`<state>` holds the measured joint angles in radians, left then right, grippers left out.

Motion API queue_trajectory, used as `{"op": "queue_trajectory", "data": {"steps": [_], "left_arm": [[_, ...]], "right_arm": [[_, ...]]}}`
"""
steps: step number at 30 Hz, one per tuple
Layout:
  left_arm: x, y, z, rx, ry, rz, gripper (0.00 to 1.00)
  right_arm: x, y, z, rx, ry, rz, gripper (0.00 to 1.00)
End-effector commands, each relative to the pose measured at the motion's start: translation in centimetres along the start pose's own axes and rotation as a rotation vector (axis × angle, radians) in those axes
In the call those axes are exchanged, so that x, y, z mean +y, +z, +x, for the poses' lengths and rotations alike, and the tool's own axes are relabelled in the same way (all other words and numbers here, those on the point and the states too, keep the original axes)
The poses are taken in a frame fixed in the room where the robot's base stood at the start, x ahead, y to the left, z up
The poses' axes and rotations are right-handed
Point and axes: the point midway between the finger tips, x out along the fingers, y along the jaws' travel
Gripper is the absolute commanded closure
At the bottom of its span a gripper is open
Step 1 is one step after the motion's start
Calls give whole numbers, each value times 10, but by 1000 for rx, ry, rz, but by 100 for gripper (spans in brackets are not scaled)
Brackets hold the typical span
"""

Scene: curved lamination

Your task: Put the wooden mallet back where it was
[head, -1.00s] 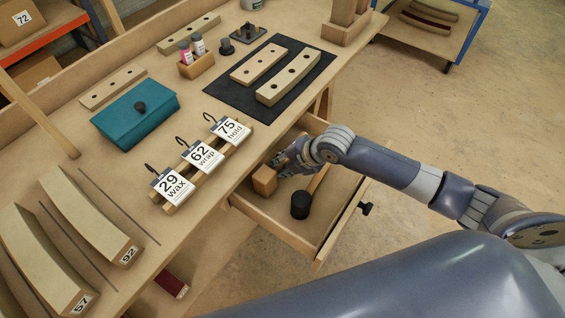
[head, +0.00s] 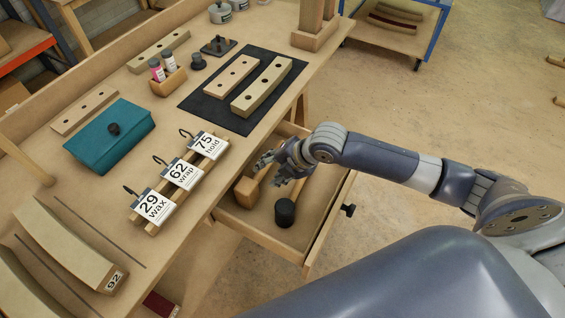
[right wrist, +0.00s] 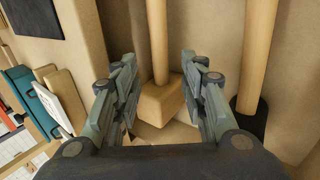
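The wooden mallet (head: 243,194) lies in the open drawer (head: 262,226), its block head towards the table and its pale handle running back. It also shows in the right wrist view (right wrist: 163,102). My right gripper (head: 270,168) is over the drawer, just above the mallet. In the right wrist view my right gripper (right wrist: 158,68) is open, one finger on each side of the mallet with gaps between. A black-headed mallet (head: 285,213) lies beside it in the drawer. My left gripper is not in view.
The drawer has low walls and a dark knob (head: 348,210). On the table are a rack with numbered cards (head: 180,174), a teal box (head: 110,138), a black mat (head: 208,108) with drilled wood pieces, and curved wooden laminations (head: 62,243). Open floor lies at the right.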

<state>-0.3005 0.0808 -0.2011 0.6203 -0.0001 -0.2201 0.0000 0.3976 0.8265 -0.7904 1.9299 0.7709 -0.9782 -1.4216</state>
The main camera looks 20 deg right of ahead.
Motion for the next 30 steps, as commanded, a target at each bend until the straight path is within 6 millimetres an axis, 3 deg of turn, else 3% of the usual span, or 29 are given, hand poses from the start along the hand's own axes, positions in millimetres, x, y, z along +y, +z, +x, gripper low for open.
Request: {"op": "queue_trajectory", "data": {"steps": [6,12,30], "left_arm": [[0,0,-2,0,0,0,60],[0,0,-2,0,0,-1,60],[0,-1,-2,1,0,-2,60]], "right_arm": [[0,0,-44,-2,-1,-2,61],[0,0,-66,0,-1,0,61],[0,0,-72,1,0,0,61]]}}
